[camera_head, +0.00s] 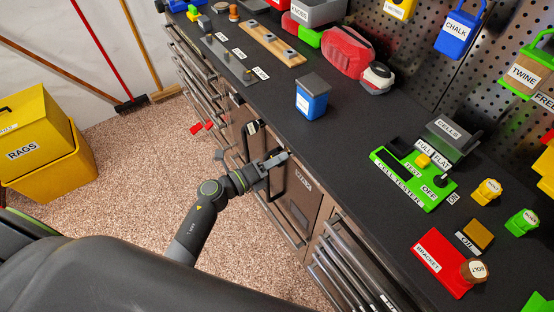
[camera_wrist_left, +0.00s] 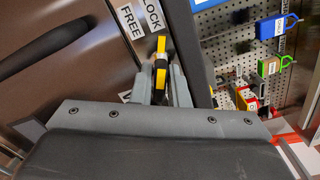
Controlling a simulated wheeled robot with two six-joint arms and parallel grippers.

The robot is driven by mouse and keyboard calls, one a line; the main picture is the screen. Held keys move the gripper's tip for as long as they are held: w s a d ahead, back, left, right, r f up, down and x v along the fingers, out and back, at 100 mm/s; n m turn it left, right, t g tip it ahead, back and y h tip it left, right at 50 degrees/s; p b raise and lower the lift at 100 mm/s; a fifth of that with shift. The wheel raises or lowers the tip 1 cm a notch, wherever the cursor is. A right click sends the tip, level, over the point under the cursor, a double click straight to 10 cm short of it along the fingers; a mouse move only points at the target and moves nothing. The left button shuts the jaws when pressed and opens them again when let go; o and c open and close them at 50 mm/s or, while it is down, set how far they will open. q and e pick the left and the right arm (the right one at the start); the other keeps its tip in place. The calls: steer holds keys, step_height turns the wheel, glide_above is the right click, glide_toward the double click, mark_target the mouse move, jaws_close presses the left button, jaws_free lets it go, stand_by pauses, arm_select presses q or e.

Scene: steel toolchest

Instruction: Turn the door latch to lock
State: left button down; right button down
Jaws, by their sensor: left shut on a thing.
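The door latch (camera_wrist_left: 162,47) has a yellow end and a black part, and it stands between the fingers of my left gripper (camera_wrist_left: 165,88) in the left wrist view. The gripper is shut on it. A LOCK label (camera_wrist_left: 152,15) and a FREE label (camera_wrist_left: 131,21) sit just beyond the latch on the brown cabinet front. In the head view my left gripper (camera_head: 277,160) is at the cabinet front, just below the worktop edge, and hides the latch. The brown cabinet door (camera_head: 301,206) is beside it. My right gripper is in neither view.
The dark worktop (camera_head: 350,135) runs above the cabinet. A blue box (camera_head: 312,101) and a green cell tester (camera_head: 395,176) stand on it. Drawers with bar handles (camera_head: 345,270) flank the door. A dark handle (camera_wrist_left: 42,46) is left of the latch in the wrist view.

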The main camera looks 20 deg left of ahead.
arm_select(q)
steer(key=shift+f, duration=0.1)
steer(key=c, duration=1.5)
jaws_free()
steer(key=shift+b+v, duration=2.45)
steer(key=shift+v, duration=6.3)
